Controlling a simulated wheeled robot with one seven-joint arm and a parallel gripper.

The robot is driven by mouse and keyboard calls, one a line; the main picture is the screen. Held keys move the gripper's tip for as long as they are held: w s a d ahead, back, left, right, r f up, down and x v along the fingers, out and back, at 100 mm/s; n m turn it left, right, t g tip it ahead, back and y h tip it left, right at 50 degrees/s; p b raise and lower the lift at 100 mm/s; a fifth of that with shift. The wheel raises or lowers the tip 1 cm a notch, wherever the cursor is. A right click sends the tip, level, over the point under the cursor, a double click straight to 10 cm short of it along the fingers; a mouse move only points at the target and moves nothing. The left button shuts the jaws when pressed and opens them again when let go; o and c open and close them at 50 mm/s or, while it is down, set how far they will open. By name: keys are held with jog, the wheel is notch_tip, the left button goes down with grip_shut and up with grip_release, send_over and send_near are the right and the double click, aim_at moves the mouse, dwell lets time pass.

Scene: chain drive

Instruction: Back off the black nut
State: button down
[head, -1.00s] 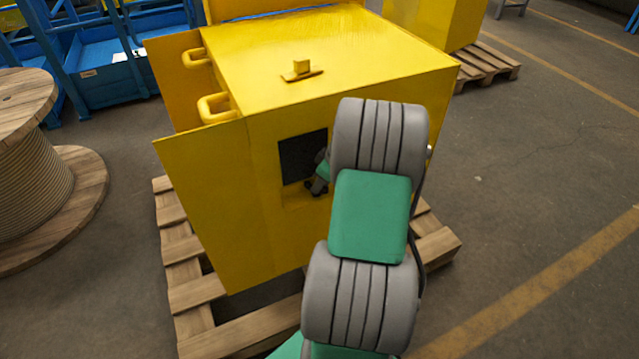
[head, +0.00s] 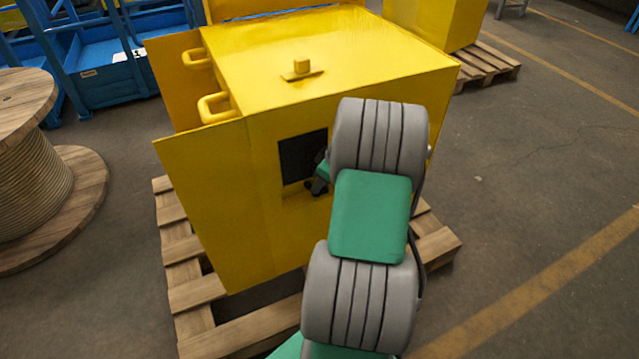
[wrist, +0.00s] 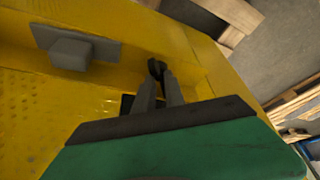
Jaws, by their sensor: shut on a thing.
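In the wrist view, my gripper (wrist: 158,78) reaches over a yellow surface of the machine. Its two dark fingers close on the small black nut (wrist: 155,66), which shows between and just beyond the fingertips. In the head view, my gripper (head: 316,187) shows only in part beside the dark opening in the front of the yellow machine (head: 215,200). My arm hides the rest of it, and the nut cannot be made out there.
A grey block on a plate (wrist: 70,52) sits left of the fingers in the wrist view. The machine stands on a wooden pallet (head: 190,295). A wooden cable reel (head: 35,180) is at the left. The floor at the right is open.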

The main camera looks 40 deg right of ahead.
jog(key=c, duration=1.4)
grip_release()
jog(key=p+v, duration=0.1)
jog(key=v, duration=0.6)
jog(key=shift+r, duration=0.35)
jog(key=shift+s+d, duration=0.1)
jog(key=shift+s, duration=0.05)
jog(key=shift+c, duration=0.4)
